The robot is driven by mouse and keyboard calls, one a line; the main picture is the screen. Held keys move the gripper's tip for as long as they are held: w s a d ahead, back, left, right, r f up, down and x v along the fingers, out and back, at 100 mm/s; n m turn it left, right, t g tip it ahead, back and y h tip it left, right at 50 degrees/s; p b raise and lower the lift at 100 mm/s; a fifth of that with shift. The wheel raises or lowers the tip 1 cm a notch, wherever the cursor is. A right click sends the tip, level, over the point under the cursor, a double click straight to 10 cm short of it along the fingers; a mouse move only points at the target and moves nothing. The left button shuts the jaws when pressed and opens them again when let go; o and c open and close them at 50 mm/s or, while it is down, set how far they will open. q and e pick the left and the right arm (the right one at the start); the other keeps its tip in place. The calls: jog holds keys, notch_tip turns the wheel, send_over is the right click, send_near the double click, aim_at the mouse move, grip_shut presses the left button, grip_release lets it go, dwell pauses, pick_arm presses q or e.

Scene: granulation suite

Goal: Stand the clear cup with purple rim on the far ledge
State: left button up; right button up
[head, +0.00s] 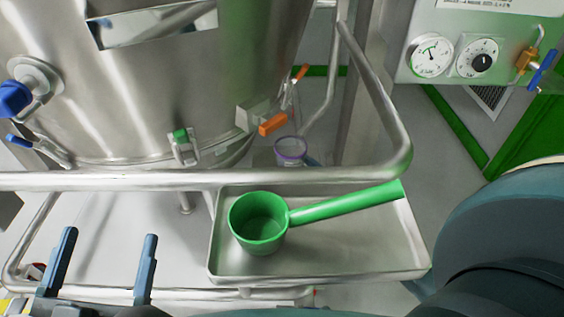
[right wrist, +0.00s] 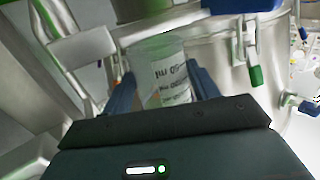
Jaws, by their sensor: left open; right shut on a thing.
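The clear cup with purple rim (head: 291,148) shows in the head view beyond the steel rail, beside the big steel vessel. Its lower part is hidden by the rail. In the right wrist view the clear cup (right wrist: 160,68), with a printed label, stands between the blue fingers of my right gripper (right wrist: 164,78), which is shut on it. My right gripper is mostly hidden in the head view. My left gripper (head: 110,238) is open and empty at the lower left. I cannot clearly make out the far ledge or whether the cup touches it.
A steel tray (head: 340,262) holds a green scoop (head: 258,222) in front of the rail (head: 200,180). The steel vessel (head: 170,90) fills the upper left, with an orange-handled valve (head: 273,124) near the cup. A gauge panel (head: 455,40) is at the upper right.

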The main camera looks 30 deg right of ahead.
jog(key=shift+w+a, duration=0.1)
jog(key=shift+w, duration=0.8)
jog(key=w+b, duration=0.2)
jog(key=w, duration=0.1)
jog(key=w+b, duration=0.1)
jog(key=shift+w+a+f, duration=0.2)
jog(key=shift+a+f, duration=0.15)
jog(key=shift+s+r, duration=0.1)
pick_arm(q)
jog(key=r+m+h, duration=0.1)
jog(key=r+m+t+h, duration=0.1)
jog(key=r, duration=0.1)
jog(key=w+r+m+h, duration=0.1)
jog(key=shift+a+r+m+t, duration=0.2)
jog(key=shift+a+m+t, duration=0.05)
jog(key=shift+m+t, duration=0.05)
pick_arm(e)
jog(key=o, duration=0.5)
jog(key=shift+f, duration=0.2)
jog(key=o, duration=0.5)
jog(key=shift+c, duration=0.2)
